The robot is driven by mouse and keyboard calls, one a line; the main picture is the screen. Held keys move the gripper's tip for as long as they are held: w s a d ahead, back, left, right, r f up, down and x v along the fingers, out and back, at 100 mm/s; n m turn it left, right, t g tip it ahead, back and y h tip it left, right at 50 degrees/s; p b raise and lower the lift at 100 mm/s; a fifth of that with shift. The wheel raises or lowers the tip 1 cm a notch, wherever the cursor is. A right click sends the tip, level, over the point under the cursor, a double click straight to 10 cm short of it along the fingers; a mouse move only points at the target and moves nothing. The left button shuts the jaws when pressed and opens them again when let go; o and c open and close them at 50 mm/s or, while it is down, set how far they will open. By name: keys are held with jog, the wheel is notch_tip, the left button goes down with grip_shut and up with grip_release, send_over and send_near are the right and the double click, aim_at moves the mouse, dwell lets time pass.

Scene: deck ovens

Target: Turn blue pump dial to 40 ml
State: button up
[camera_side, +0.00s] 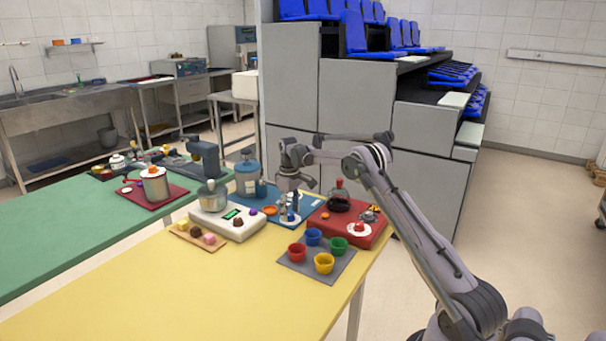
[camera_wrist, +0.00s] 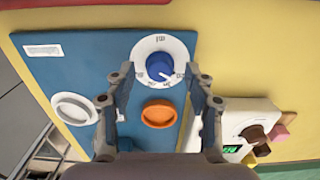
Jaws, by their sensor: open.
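The blue dial (camera_wrist: 159,65) sits on a round white scale plate (camera_wrist: 142,48) on the blue board (camera_wrist: 95,55), which also shows in the side view (camera_side: 256,200). Its white pointer line points toward the lower right in the wrist view; the scale's marks are too small to read surely. My gripper (camera_wrist: 159,73) is open, one finger at each side of the dial in the wrist view. Any contact is not clear. In the side view my gripper (camera_side: 291,204) points down over the blue board and partly hides the dial area.
An orange disc (camera_wrist: 159,113) and a white round knob (camera_wrist: 73,108) are on the same board. A white scale (camera_side: 227,225) stands left, a red board (camera_side: 372,239) right. Coloured cups on a grey mat (camera_side: 343,262) are in front. The yellow table's front is clear.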

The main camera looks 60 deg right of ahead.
jog(key=shift+f, duration=0.35)
grip_shut()
